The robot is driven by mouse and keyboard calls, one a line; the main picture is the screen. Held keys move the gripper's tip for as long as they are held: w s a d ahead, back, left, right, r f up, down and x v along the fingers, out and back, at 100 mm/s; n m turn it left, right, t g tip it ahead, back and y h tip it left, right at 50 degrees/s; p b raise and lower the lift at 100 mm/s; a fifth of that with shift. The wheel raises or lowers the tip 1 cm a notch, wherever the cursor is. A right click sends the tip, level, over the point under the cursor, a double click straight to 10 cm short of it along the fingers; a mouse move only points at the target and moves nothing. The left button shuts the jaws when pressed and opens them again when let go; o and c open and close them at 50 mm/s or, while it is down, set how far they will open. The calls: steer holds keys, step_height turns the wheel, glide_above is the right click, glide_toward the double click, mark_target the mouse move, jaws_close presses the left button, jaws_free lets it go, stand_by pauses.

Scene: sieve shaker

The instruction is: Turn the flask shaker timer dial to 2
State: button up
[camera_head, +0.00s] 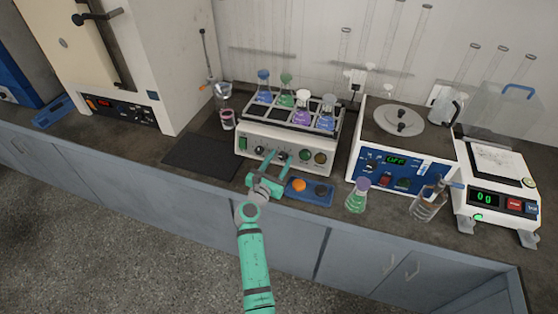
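The flask shaker (290,140) is a white box with a rack on top, standing on the bench against the wall. Its front panel carries a green switch (243,144), small dark dials, a green round part (304,155) and a brownish round part (320,157). A dial (260,150) shows at the left of the panel, and another dial (283,155) sits nearer its middle. Their markings are too small to read. My green gripper (272,162) is right in front of these dials and hides the lower panel. Whether its fingers touch a dial or are parted is unclear.
Flasks with coloured liquid, such as a blue one (263,88), stand on the shaker. A blue tray (310,192) lies just right of my gripper. A dark mat (205,157) lies left.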

steer(key=shift+s+a, duration=0.1)
steer(key=shift+a, duration=0.2)
steer(key=c, duration=1)
steer(key=shift+d, duration=0.15)
steer(key=shift+s+d, duration=0.1)
steer(key=m, duration=0.2)
steer(key=m+g+h, duration=0.1)
steer(key=m, duration=0.1)
steer(key=m+h, duration=0.1)
steer(key=m, duration=0.1)
steer(key=shift+r+g, duration=0.25)
steer(key=shift+g, duration=0.05)
steer(key=m+g, duration=0.1)
steer(key=m, duration=0.4)
steer(key=shift+w+a+r+m+g+h, duration=0.2)
steer(key=shift+m+g+h, duration=0.1)
steer(key=shift+g, duration=0.1)
steer(key=m, duration=0.2)
steer(key=m+g, duration=0.1)
steer(key=shift+w+r+m+g, duration=0.1)
steer(key=shift+w+m+g, duration=0.05)
steer(key=shift+m+g, duration=0.2)
steer(key=m+g, duration=0.1)
steer(key=m, duration=0.3)
steer(key=shift+y, duration=0.4)
steer(key=shift+d+m, duration=0.3)
steer(key=shift+m, duration=0.05)
